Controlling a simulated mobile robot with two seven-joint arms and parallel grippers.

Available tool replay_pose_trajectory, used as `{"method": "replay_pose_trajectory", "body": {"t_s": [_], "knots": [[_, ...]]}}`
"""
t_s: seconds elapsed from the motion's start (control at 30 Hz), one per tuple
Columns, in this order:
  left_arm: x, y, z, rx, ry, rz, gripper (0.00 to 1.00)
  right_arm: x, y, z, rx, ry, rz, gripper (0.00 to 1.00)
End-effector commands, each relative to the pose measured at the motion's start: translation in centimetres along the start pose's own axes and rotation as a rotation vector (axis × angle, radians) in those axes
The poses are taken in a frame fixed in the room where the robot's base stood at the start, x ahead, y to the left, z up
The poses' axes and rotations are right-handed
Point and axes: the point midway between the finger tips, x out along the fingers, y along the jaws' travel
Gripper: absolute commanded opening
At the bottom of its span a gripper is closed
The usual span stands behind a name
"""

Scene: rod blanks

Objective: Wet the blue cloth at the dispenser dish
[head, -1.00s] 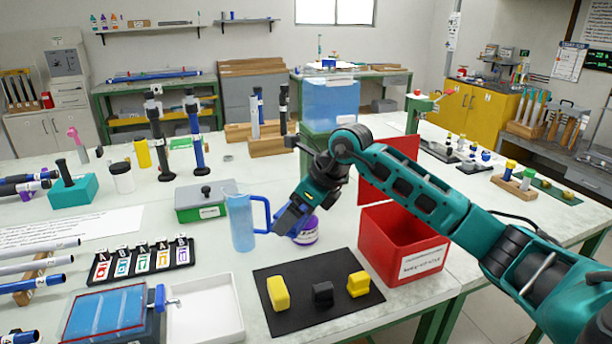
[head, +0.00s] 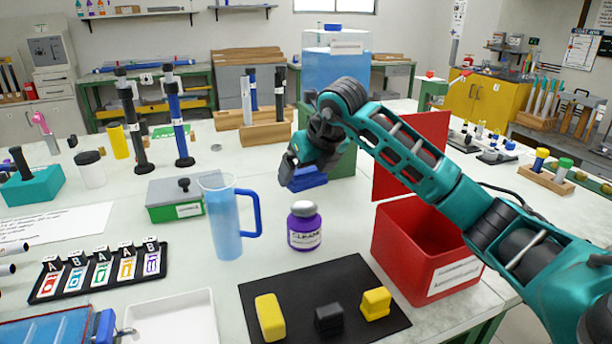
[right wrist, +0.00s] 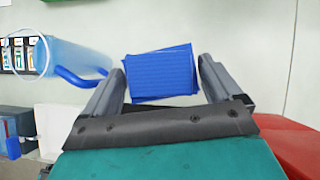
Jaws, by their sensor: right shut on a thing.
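The blue cloth (head: 309,179) is a folded, ribbed pad in my right gripper (head: 303,170); the right wrist view also shows the cloth (right wrist: 160,74) between the two fingers (right wrist: 160,88). The jaws are shut on it. A purple bottle (head: 304,232) with a cleaner label and a grey, dish-like top (head: 303,208) stands upright on the table. In the head view the cloth shows just above this top, with a small gap in the picture; their depth is hard to tell. The bottle is not seen in the right wrist view. My left gripper is out of view.
A blue jug (head: 224,225) stands left of the bottle. A black mat (head: 355,313) with yellow and black blocks lies in front. A red open bin (head: 425,250) is at right, a white tray (head: 170,318) at front left. Bare table lies around the bottle.

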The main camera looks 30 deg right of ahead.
Motion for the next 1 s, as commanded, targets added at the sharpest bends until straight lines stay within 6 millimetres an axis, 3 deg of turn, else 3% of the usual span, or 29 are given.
{"method": "replay_pose_trajectory", "body": {"t_s": [0.43, 0.6, 1.0], "knots": [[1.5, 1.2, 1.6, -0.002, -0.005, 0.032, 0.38, 3.4, 0.0, -2.2, 0.0, 0.001, 0.001, 0.67], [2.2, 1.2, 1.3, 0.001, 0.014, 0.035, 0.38, 4.6, 0.0, -3.0, -0.001, 0.0, 0.001, 0.67], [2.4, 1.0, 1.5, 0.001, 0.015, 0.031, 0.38, 4.8, 0.0, -3.1, -0.001, 0.0, 0.001, 0.67]]}}
